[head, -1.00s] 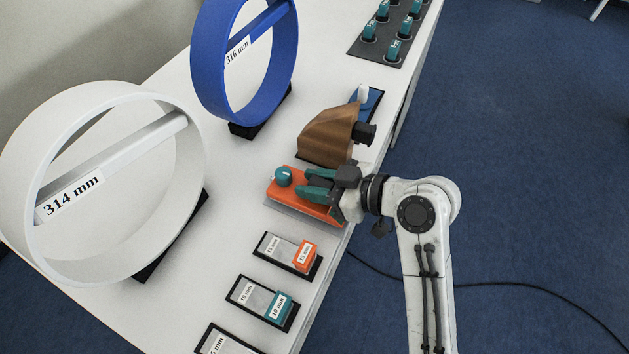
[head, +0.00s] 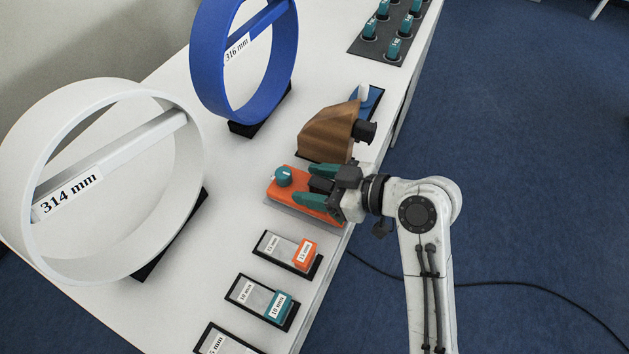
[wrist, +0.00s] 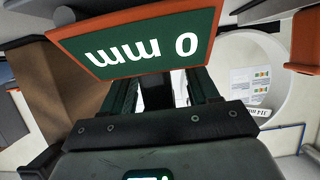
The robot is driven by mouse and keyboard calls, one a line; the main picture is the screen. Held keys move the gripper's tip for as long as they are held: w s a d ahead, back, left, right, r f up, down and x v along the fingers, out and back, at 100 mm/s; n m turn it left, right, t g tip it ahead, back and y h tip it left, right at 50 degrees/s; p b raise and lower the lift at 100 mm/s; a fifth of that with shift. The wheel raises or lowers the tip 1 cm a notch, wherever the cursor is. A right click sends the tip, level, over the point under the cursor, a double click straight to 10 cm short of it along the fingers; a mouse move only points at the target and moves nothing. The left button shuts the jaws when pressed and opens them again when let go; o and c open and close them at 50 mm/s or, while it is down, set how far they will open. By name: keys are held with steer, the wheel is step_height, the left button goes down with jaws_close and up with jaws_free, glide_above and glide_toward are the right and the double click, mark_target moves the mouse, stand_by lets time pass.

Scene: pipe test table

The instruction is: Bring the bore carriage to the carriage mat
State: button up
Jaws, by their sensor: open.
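The bore carriage (head: 283,193) is an orange block with a teal knob on its left end. It sits low at the table's front edge. A grey strip, which looks like the carriage mat (head: 290,213), shows along its near side. My gripper (head: 315,184) is open over the carriage's right part, its teal fingers apart on either side of a black raised part. In the wrist view, an orange-framed green panel reading 0 mm (wrist: 140,42) is close in front of my open gripper (wrist: 162,92). Part of the carriage is hidden by my gripper.
A brown saddle-like block (head: 328,132) stands close behind my gripper. A white 314 mm ring (head: 22,190) and a blue 316 mm ring (head: 200,75) stand on the table. Labelled gauge trays (head: 250,296) lie nearer. A dark rack (head: 380,52) is at the far end.

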steer(key=b+v, duration=0.1)
steer(key=v, duration=0.9)
steer(key=shift+d+r, duration=0.2)
steer(key=shift+d, duration=0.1)
steer(key=shift+s, duration=0.1)
steer(key=s+d+f+m+h, duration=0.3)
steer(key=s+d+f+m, duration=0.15)
steer(key=f, duration=0.25)
steer(key=s+d+f+m+h, duration=0.3)
steer(key=s+d+f+h, duration=0.15)
steer(key=f, duration=0.35)
steer(key=s+d+f+m+g+h, duration=0.1)
steer(key=s+d+f+m+h, duration=0.1)
steer(key=s+d, duration=0.4)
steer(key=s+d+f+m+g+h, duration=0.2)
steer(key=s+d+f+m+h, duration=0.1)
steer(key=s, duration=0.5)
steer(key=d+f+m, duration=0.1)
steer(key=d+m, duration=0.1)
steer(key=d, duration=0.1)
steer(key=shift+g, duration=0.3)
steer(key=shift+h, duration=0.25)
